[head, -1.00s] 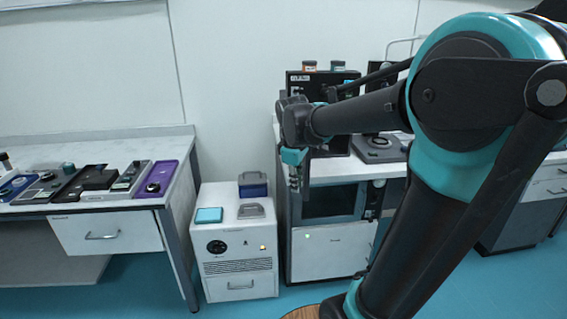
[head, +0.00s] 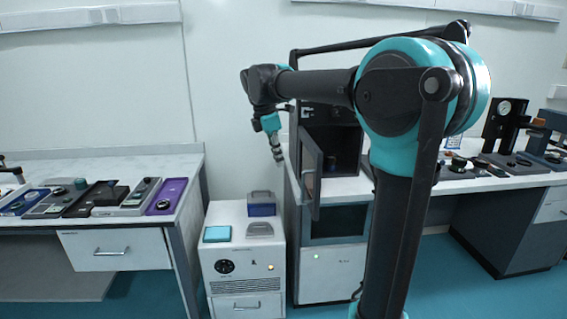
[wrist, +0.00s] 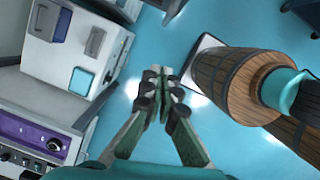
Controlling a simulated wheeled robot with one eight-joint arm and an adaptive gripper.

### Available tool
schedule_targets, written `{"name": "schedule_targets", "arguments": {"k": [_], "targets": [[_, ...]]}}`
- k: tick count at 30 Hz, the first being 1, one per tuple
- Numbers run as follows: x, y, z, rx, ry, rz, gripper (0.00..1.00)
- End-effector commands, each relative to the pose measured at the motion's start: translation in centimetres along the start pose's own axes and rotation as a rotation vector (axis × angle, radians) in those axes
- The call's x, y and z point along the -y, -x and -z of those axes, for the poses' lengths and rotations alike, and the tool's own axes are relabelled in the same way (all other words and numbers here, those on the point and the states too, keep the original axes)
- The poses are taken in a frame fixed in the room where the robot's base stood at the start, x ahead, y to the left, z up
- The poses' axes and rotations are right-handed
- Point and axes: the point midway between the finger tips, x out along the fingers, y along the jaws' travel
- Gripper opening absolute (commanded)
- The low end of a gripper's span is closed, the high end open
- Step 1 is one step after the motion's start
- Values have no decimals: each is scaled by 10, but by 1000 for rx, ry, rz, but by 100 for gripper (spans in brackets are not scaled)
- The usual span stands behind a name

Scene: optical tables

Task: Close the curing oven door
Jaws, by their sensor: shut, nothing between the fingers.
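The curing oven (head: 345,135) is a dark box on the bench, partly hidden behind my arm. Its door (head: 311,172) stands open, swung out toward the camera at the left side of the dark opening, with a pale handle on its outer face. My gripper (head: 278,157) hangs just left of the door's outer face, pointing down. I cannot tell whether it touches the door. In the wrist view my gripper (wrist: 163,78) has its fingertips together, with nothing between them. The oven and door do not show clearly in the wrist view.
A white cabinet (head: 243,262) stands below my gripper, with a teal pad (head: 217,234) and a blue box (head: 261,204) on top. A bench (head: 95,158) with several trays is at left. Instruments stand on the right bench (head: 470,185). Blue floor is open in front.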

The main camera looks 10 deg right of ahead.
Motion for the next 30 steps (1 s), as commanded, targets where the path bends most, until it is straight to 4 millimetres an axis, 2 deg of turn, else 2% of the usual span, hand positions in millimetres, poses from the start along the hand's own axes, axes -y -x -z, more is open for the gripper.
{"name": "schedule_targets", "arguments": {"k": [12, 16, 21, 30], "targets": [[0, -81, 0, 0, -4, 0, 0], [1, -86, -20, 0, -7, 1, 0], [0, -90, -35, -1, -5, 0, 0], [0, -91, -39, -1, -2, -1, 0]]}}
